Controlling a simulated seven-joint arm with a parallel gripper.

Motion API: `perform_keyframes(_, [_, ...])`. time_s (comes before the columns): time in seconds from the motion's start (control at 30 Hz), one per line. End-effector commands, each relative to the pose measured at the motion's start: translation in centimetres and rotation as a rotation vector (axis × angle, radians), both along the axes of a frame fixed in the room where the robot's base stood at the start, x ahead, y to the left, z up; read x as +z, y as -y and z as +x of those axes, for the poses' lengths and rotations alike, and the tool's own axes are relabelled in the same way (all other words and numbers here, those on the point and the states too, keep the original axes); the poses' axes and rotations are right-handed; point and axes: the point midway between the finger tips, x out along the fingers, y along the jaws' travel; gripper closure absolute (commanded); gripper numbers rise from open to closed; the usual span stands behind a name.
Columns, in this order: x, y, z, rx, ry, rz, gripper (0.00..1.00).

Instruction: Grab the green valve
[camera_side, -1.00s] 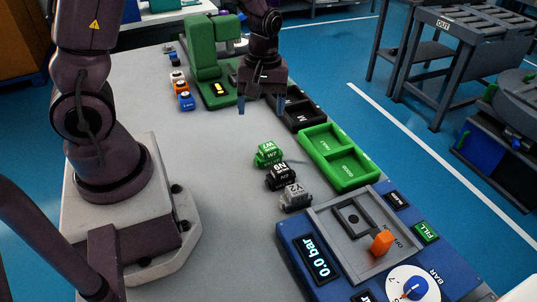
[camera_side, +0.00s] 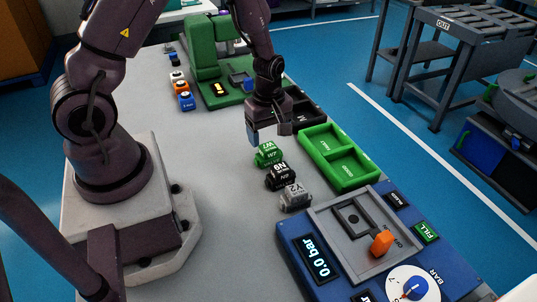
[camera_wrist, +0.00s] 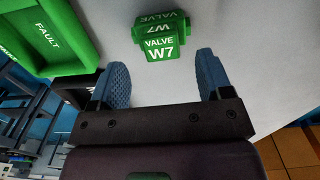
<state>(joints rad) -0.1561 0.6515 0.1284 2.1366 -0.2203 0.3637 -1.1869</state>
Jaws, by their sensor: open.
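The green valve (camera_side: 267,154), marked W7, stands on the grey table at the far end of a short row of valves. It also shows in the wrist view (camera_wrist: 160,42), upper middle, with its label facing the camera. My gripper (camera_side: 272,140) is above and just behind the green valve in the side view. In the wrist view my gripper (camera_wrist: 164,78) is open, with two blue fingers apart and nothing between them. The valve lies just beyond the fingertips, roughly centred on the gap. No contact is visible.
A black valve (camera_side: 280,176) and a grey valve (camera_side: 295,196) stand close by in the row. A green two-part tray (camera_side: 352,185) lies to the right. A blue test panel (camera_side: 300,262) is in front. The table left of the valves is clear.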

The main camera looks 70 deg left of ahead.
Motion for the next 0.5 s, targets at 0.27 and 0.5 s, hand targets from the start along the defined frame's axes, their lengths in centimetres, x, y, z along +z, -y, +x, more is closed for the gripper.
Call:
perform_keyframes(0.27, [-4.0, 0.1, -0.2, 0.001, -0.004, -0.001, 0.28])
perform_keyframes(0.5, [-4.5, 0.2, -0.1, 0.0, 0.0, 0.0, 0.28])
